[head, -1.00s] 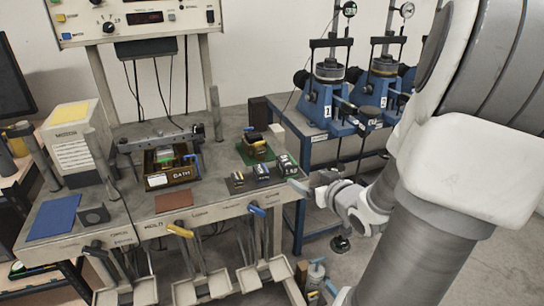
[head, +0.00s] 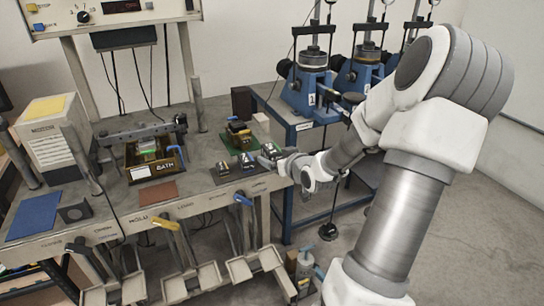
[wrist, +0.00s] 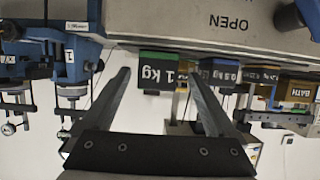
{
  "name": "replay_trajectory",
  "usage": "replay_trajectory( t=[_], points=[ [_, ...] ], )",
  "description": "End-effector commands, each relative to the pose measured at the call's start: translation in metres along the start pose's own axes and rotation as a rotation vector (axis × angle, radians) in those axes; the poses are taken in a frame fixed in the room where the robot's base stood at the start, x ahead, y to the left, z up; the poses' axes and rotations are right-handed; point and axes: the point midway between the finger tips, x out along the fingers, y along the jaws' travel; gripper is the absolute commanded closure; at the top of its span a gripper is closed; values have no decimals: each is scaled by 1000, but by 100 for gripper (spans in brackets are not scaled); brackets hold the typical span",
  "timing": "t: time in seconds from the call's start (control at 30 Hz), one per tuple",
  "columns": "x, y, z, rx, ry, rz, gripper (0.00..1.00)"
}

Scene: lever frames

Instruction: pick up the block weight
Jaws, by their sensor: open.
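Several small dark block weights sit in a row on the grey bench's right front part. In the wrist view, which looks upside down, a dark block marked 1 kg (wrist: 157,72) with a green strip lies ahead, between the lines of my two fingers. A blue-striped block marked 0.5 kg (wrist: 218,74) is beside it. In the head view the right-hand block (head: 269,151) is nearest my gripper (head: 270,162). The middle block (head: 247,161) and left block (head: 223,169) stand left of it. My gripper is open and empty; contact with the block cannot be told.
The bench edge (head: 190,208) with levers and a blue handle (head: 243,199) is close below the weights. Blue presses (head: 310,85) stand on a table at right.

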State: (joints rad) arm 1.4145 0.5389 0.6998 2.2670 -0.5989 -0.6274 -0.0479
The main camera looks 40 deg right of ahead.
Motion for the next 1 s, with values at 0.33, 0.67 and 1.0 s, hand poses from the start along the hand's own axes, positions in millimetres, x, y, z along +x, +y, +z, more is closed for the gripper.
replay_trajectory(
  t=[0.33, 0.67, 1.0],
  points=[
    [38, 3, -4, 0, 1, -1, 7],
    [37, 3, -5, 0, 0, 0, 31],
    [37, 3, -5, 1, 1, 0, 92]
  ],
)
